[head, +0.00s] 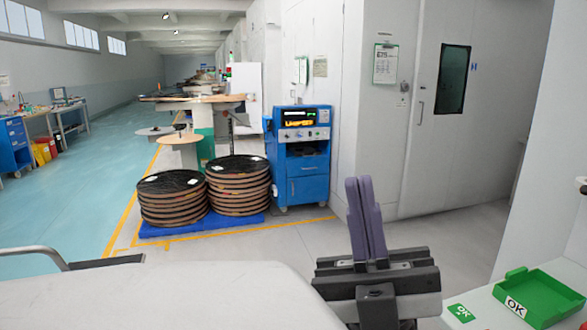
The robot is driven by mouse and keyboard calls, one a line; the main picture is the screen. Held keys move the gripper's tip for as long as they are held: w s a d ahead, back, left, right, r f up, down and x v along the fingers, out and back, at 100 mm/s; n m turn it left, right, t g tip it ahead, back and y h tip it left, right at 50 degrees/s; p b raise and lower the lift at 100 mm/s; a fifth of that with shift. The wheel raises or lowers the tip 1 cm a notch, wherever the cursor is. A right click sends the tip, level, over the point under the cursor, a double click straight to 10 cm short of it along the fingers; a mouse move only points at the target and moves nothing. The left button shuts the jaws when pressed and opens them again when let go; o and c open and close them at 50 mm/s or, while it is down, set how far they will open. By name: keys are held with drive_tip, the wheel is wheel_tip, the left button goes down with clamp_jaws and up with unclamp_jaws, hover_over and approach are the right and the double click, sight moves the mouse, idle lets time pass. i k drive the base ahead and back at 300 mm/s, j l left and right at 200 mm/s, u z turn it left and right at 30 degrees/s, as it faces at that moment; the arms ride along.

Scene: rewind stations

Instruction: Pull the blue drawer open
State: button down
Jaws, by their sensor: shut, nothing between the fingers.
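My gripper (361,184) has two purple fingers pointing up at the lower centre right of the head view. They are shut together with nothing held. A blue cabinet (306,188) with a lit display stands against the wall, well beyond my gripper and to its left. Its lower front has a closed blue panel with a small handle; I cannot tell if this is a drawer or a door. Another blue unit with drawer-like fronts (16,133) stands at the far left edge, partly cut off. My gripper is apart from both.
Two stacks of dark discs (239,186) stand on a blue pallet (160,230) left of the cabinet. A green tray (545,295) lies on a white surface at lower right. A pale surface (180,298) fills the near left. Grey floor in front of the cabinet is clear.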

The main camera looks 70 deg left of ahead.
sight(298, 168)
drive_tip(key=u, duration=2.1)
drive_tip(key=i+z, duration=0.1)
drive_tip(key=i, duration=5.5)
drive_tip(key=i+l+u, duration=0.1)
drive_tip(key=i+u, duration=0.2)
drive_tip(key=i, duration=0.7)
